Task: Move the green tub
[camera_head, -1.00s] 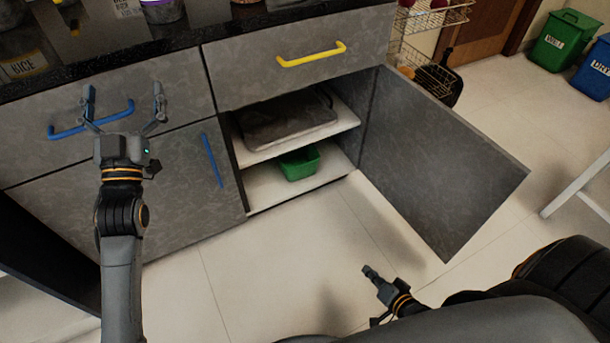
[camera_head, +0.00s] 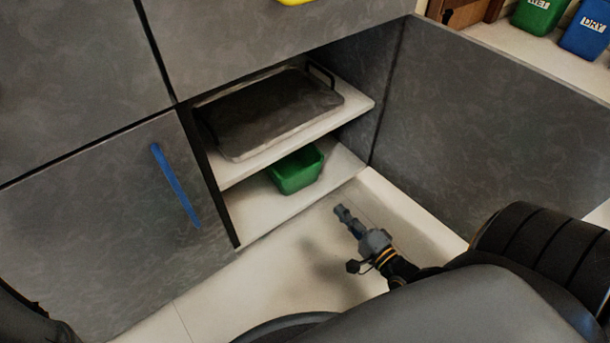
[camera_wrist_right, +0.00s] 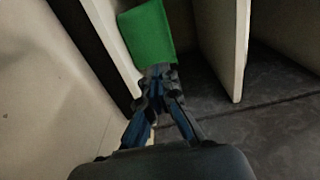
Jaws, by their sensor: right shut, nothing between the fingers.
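The green tub (camera_head: 297,172) stands on the lower shelf of the open cabinet in the head view, near the shelf's front edge. Its top is partly hidden by the upper shelf. My right gripper (camera_head: 342,212) is in front of the cabinet, shut and empty, apart from the tub and to its lower right. In the right wrist view the tub (camera_wrist_right: 147,35) shows just beyond the shut fingertips (camera_wrist_right: 158,72). My left gripper is not in view.
A dark tray (camera_head: 270,112) lies on the upper shelf (camera_head: 235,172) above the tub. The open cabinet door (camera_head: 500,130) stands to the right. A closed door with a blue handle (camera_head: 176,188) is at left. Green and blue bins (camera_head: 585,38) stand at the back right.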

